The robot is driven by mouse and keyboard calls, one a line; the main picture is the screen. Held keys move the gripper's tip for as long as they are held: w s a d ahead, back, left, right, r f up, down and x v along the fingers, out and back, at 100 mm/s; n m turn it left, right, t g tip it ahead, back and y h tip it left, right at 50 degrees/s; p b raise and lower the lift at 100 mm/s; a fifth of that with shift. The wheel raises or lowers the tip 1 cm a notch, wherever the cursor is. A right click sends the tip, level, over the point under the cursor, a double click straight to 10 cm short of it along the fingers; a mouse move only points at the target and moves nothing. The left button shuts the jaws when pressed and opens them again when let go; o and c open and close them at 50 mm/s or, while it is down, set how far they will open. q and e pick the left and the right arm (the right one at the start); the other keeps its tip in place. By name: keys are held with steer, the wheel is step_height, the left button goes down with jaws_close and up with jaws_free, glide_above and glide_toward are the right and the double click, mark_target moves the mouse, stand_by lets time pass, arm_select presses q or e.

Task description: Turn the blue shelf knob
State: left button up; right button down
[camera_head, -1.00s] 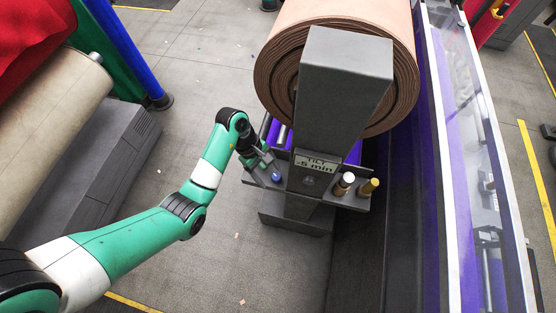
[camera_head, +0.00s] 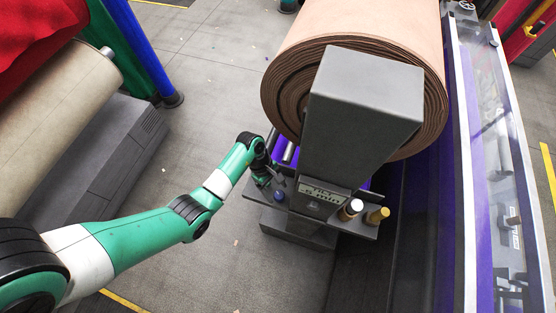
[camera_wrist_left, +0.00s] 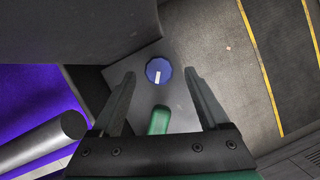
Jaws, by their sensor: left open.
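The blue knob (camera_head: 280,196) sits on the left part of the grey shelf (camera_head: 350,226), below the big grey post. It also shows in the left wrist view (camera_wrist_left: 159,71), round and blue with a white mark on top. My left gripper (camera_head: 268,182) is just behind and left of the knob in the head view. In the left wrist view its two dark fingers (camera_wrist_left: 160,86) are open, apart from each other, with the knob showing between and just beyond their tips. Nothing is held. My right gripper is not in view.
A green rounded piece (camera_wrist_left: 160,119) lies between the fingers in the wrist view. The grey post (camera_head: 362,110) and the large tan roll (camera_head: 425,75) rise close by.

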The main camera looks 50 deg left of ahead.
mark_target(279, 196)
arm_select(q)
steer(key=shift+x, duration=1.3)
jaws_close()
